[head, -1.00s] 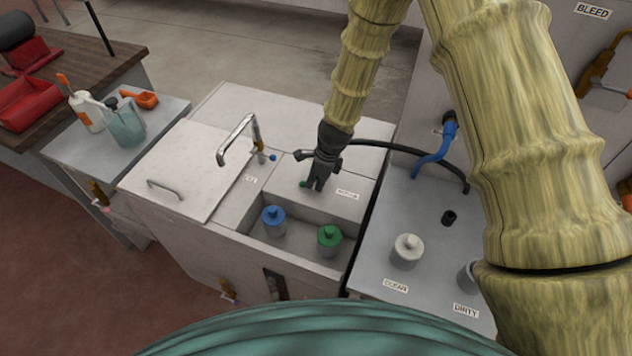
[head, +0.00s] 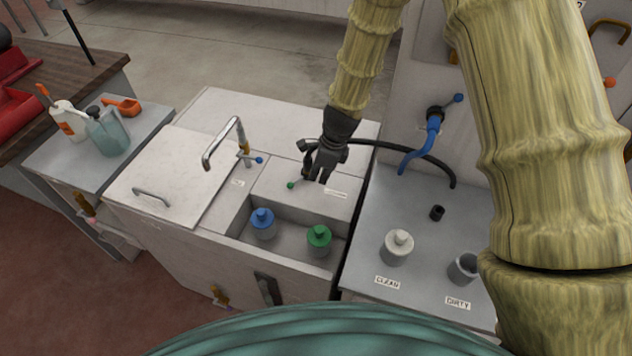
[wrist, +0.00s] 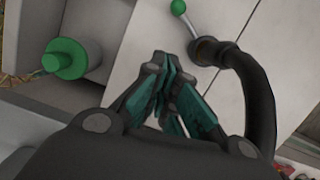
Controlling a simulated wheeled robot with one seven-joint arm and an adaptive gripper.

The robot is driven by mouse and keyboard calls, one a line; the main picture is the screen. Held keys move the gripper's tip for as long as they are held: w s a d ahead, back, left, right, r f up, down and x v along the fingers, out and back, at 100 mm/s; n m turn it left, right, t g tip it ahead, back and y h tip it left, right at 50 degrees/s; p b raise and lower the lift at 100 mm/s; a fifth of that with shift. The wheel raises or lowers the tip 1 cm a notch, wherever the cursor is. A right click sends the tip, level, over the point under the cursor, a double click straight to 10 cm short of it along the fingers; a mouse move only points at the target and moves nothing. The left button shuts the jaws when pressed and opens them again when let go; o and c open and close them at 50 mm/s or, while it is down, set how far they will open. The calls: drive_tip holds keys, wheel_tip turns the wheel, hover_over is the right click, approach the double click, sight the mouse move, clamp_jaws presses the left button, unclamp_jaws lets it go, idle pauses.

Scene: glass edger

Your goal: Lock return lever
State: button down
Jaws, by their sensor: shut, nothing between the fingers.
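A small lever with a green ball end (head: 291,185) stands on the pale ledge behind the basin, by a white label too small to read. It is the only lever I see beside my gripper. My gripper (head: 320,178) is shut and empty, above the ledge just right of the green ball, and apart from it. In the wrist view the fingers (wrist: 168,78) are together. The green ball (wrist: 178,8) shows beyond them at the top, its thin stem running to a metal fitting on a black hose (wrist: 252,85). The lever's base is partly hidden by my gripper in the head view.
Blue-capped (head: 263,223) and green-capped (head: 318,240) bottles stand in the basin. A faucet (head: 225,142) with a blue-ball lever (head: 258,160) is left. A blue valve handle (head: 432,130) and white-capped bottle (head: 397,246) are right. The left lid (head: 180,175) is clear.

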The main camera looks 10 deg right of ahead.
drive_tip(key=shift+b+v, duration=0.6)
drive_tip(key=shift+v, duration=2.15)
drive_tip(key=shift+d, duration=0.1)
